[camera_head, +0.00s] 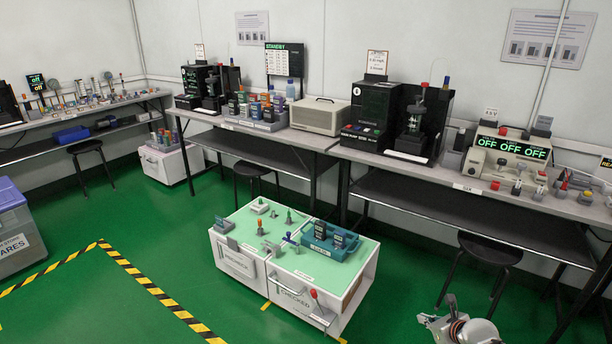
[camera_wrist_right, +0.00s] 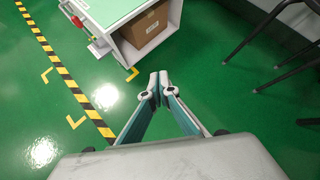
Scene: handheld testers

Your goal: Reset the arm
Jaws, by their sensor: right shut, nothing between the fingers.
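My right arm shows at the lower right corner of the head view, with its right gripper (camera_head: 436,310) over the green floor. In the right wrist view the two fingers of the right gripper (camera_wrist_right: 159,82) meet at their tips, with nothing between them. The fingers point towards the open side of the white cabinet (camera_wrist_right: 112,14) and are apart from it. My left arm and gripper are not in the head view.
The low white cabinet (camera_head: 350,297) with a green top carries a blue tray (camera_head: 329,240) and small parts. A stool (camera_head: 490,249) stands right of it, under the bench (camera_head: 470,184). Striped tape (camera_head: 150,285) crosses the floor. Green floor (camera_head: 395,290) is clear between cabinet and arm.

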